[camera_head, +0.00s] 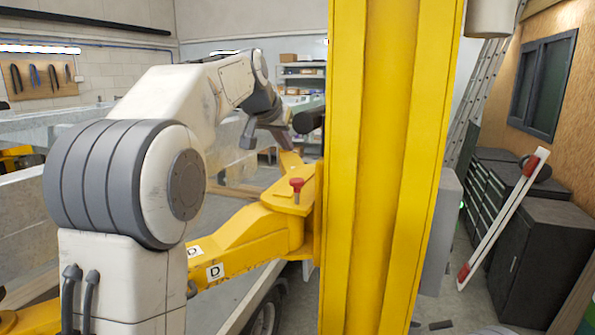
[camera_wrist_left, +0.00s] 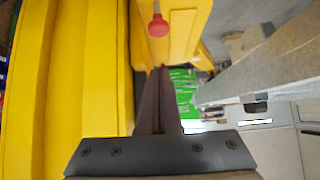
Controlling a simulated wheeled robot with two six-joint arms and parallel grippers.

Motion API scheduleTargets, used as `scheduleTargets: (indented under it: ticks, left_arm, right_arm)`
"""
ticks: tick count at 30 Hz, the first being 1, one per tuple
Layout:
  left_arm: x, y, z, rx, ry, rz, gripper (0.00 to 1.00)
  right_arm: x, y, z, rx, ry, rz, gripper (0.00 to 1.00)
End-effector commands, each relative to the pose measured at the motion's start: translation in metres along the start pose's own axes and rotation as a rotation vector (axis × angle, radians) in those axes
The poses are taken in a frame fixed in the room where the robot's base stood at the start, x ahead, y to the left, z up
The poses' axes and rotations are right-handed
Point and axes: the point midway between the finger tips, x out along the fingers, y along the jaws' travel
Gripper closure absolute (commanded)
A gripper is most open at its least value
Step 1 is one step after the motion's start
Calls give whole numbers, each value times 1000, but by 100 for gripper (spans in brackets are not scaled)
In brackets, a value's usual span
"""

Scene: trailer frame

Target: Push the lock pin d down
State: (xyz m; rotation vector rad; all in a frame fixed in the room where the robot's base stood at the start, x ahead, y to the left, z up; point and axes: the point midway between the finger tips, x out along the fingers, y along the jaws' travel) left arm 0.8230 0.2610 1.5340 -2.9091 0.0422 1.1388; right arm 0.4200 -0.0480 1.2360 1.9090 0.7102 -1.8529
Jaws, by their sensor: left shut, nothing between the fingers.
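A lock pin with a red knob (camera_head: 297,184) stands upright on the yellow lift arm (camera_head: 250,230), close to the yellow post (camera_head: 390,170). White labels marked D (camera_head: 215,272) are on that arm. The red pin also shows in the left wrist view (camera_wrist_left: 158,26), at the top, beyond my fingertips and apart from them. My left gripper (camera_wrist_left: 163,72) is shut with nothing between its fingers. In the head view my left gripper (camera_head: 284,140) is behind and above the pin, beside the post, and partly hard to make out. My right gripper is not in view.
The tall yellow post blocks the middle of the head view and what lies behind it. Dark cabinets (camera_head: 540,245) and a red-and-white bar (camera_head: 500,222) stand at the right. A wheel (camera_head: 265,315) and grey frame are below the yellow arm. Open air surrounds the pin's top.

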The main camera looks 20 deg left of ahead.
Motion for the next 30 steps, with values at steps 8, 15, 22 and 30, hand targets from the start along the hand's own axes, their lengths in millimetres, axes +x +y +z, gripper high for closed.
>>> scheduleTargets:
  ticks: [8, 15, 22, 30]
  left_arm:
    - [60, 1, -2, 1, -7, 3, 100]
    - [91, 2, 16, 1, -4, 2, 100]
    - [103, 3, 27, 2, -1, 3, 100]
    - [104, 3, 28, 2, 0, 2, 100]
  right_arm:
    - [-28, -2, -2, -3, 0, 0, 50]
    - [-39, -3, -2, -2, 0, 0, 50]
    - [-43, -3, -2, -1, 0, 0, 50]
    - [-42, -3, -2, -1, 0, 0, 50]
